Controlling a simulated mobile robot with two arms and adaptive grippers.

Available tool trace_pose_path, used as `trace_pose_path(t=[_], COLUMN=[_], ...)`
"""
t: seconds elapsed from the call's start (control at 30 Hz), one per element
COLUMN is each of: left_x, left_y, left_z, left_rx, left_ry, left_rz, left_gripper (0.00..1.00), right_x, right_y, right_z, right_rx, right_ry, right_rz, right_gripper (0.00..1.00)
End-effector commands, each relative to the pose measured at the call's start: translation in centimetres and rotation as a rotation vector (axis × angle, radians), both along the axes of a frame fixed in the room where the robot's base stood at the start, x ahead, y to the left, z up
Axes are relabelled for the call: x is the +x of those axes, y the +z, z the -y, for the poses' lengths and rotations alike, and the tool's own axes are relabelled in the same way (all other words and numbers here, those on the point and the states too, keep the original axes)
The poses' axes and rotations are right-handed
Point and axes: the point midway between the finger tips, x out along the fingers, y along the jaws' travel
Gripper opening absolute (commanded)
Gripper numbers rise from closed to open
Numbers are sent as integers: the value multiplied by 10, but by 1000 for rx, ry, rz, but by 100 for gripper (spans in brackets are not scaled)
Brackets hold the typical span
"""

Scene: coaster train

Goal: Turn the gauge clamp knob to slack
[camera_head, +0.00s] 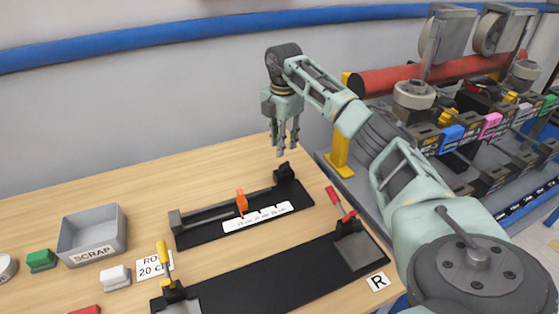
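The length gauge (250,214) lies on the wooden table, a black base with a grey rail and a label marked in cm. An orange upright piece (241,203) stands at the middle of its rail. A black knob-like part (284,171) sits at its far right end; I cannot tell its turn position. My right gripper (287,153) points down just above this black part, apart from it. Its fingers look spread with nothing between them. My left gripper is not in view.
A grey SCRAP bin (92,252), a green block (41,261) and a white block (115,278) stand at left. A black mat (270,283) with a yellow-handled clamp (164,262) and a red-handled clamp (341,205) lies in front.

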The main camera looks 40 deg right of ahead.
Motion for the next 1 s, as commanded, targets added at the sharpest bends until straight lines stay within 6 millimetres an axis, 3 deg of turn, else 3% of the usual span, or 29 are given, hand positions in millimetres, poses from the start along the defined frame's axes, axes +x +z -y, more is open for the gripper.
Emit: trace_pose_path(t=[0.17,0.4,0.6,0.93,1.0], left_x=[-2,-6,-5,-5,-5], left_y=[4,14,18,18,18], left_z=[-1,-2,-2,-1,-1], left_rx=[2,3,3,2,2], left_ry=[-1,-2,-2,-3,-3], left_rz=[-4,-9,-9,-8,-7], left_gripper=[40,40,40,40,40], right_x=[-8,-8,-8,-7,-7], right_y=[-9,-48,-69,-74,-74], right_z=[10,9,9,9,9], right_rx=[-19,-17,-16,-17,-17], right_ry=[-34,-30,-30,-28,-28], right_rz=[-32,-31,-28,-25,-25], right_gripper=[28,28,28,28,22])
